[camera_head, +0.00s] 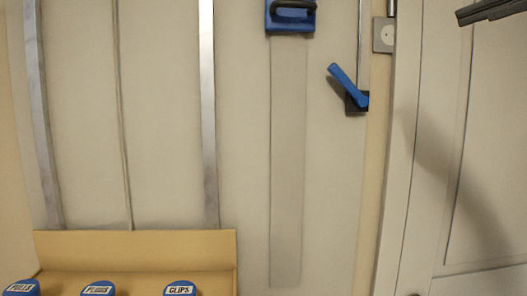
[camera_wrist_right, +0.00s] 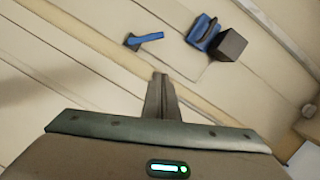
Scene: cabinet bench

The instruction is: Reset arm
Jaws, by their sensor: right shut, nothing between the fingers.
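My right gripper (camera_head: 488,12) shows at the top right corner of the head view, in front of the white panel. In the right wrist view its fingers (camera_wrist_right: 161,80) are together, with nothing between them. It is apart from the blue lever (camera_head: 346,86) on the cabinet front, which lies to its left in the head view. The lever also shows in the right wrist view (camera_wrist_right: 146,39), beyond the fingertips. My left gripper is not in view.
A blue slider with a black handle (camera_head: 290,20) sits at the top of a vertical track. A tan box (camera_head: 135,240) with blue labelled knobs stands at lower left. A framed white panel (camera_head: 490,150) fills the right, with a shadow on it. A dark block (camera_wrist_right: 230,46) shows beside the slider.

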